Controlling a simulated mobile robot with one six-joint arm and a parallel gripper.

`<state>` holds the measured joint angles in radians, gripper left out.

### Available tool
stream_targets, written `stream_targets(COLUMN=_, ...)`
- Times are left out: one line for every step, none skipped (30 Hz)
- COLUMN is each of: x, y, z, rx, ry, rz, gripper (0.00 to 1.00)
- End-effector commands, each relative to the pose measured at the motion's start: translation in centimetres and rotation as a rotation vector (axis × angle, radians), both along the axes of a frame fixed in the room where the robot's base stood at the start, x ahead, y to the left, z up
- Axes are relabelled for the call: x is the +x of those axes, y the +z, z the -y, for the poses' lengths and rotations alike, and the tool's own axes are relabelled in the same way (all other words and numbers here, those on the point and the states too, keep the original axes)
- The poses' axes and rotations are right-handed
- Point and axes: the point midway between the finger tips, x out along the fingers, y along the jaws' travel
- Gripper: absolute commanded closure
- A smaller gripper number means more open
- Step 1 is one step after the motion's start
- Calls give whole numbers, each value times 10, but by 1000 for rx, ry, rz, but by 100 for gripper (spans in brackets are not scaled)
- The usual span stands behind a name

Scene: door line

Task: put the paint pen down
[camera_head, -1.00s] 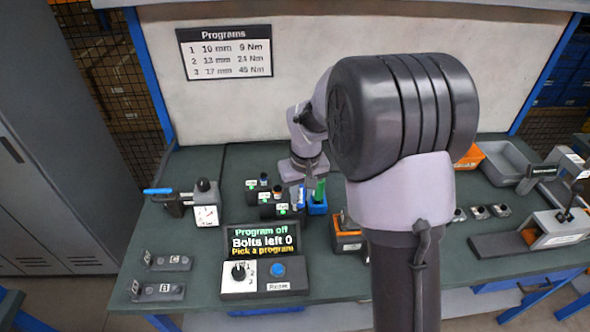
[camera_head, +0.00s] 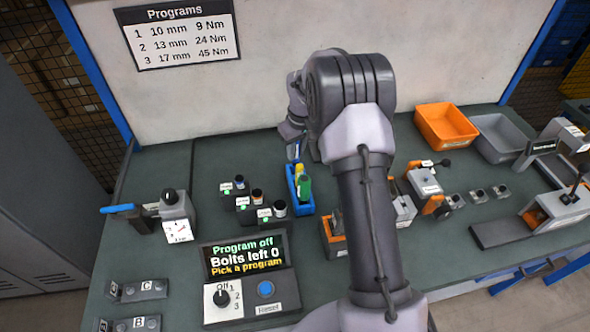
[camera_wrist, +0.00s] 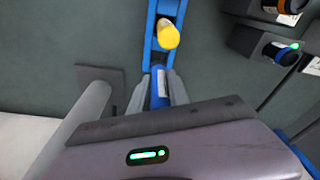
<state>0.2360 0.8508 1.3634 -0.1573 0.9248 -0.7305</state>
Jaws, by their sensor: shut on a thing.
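My gripper (camera_wrist: 159,92) is shut on a blue paint pen (camera_wrist: 158,84), seen between its two grey fingers in the wrist view. The pen is at the near end of a narrow blue holder (camera_wrist: 148,50). I cannot tell whether its lower end is inside the holder. A yellow-capped pen (camera_wrist: 168,36) stands in the holder just beyond. In the head view the blue holder (camera_head: 293,192) stands on the bench with a green pen (camera_head: 304,187) and the yellow-capped pen (camera_head: 300,171) in it.
Several black socket blocks (camera_head: 245,204) stand left of the holder. A control box (camera_head: 243,280) is in front, reading "Program off". An orange bin (camera_head: 446,126) and a grey bin (camera_head: 497,138) are at back right. The bench behind the socket blocks is clear.

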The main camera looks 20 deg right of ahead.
Motion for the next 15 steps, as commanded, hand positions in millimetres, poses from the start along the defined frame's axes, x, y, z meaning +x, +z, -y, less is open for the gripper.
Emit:
stream_targets(x=0, y=-13, z=0, rx=1, ry=0, rz=-1, gripper=100)
stream_targets(x=0, y=-18, z=0, rx=0, ry=0, rz=-1, gripper=100)
stream_targets(x=0, y=-25, z=0, rx=1, ry=-1, rz=-1, gripper=100)
stream_targets(x=-1, y=-32, z=0, rx=2, ry=-2, rz=-2, gripper=100)
stream_targets(x=-1, y=-40, z=0, rx=1, ry=-2, rz=-1, gripper=100)
stream_targets(x=-1, y=-49, z=0, rx=1, ry=-2, rz=-1, gripper=100)
stream_targets(x=-1, y=-54, z=0, rx=1, ry=-1, rz=-1, gripper=100)
stream_targets(x=0, y=-56, z=0, rx=0, ry=-1, rz=-1, gripper=100)
stream_targets(x=0, y=-56, z=0, rx=0, ry=-1, rz=0, gripper=100)
stream_targets(x=0, y=-55, z=0, rx=-1, ry=-1, rz=1, gripper=100)
stream_targets(x=0, y=-54, z=0, rx=-1, ry=-1, rz=1, gripper=100)
stream_targets(x=0, y=-54, z=0, rx=0, ry=-1, rz=1, gripper=100)
stream_targets(x=0, y=-54, z=0, rx=0, ry=-1, rz=1, gripper=100)
stream_targets(x=0, y=-54, z=0, rx=0, ry=-1, rz=1, gripper=100)
stream_targets(x=0, y=-55, z=0, rx=0, ry=-1, rz=1, gripper=100)
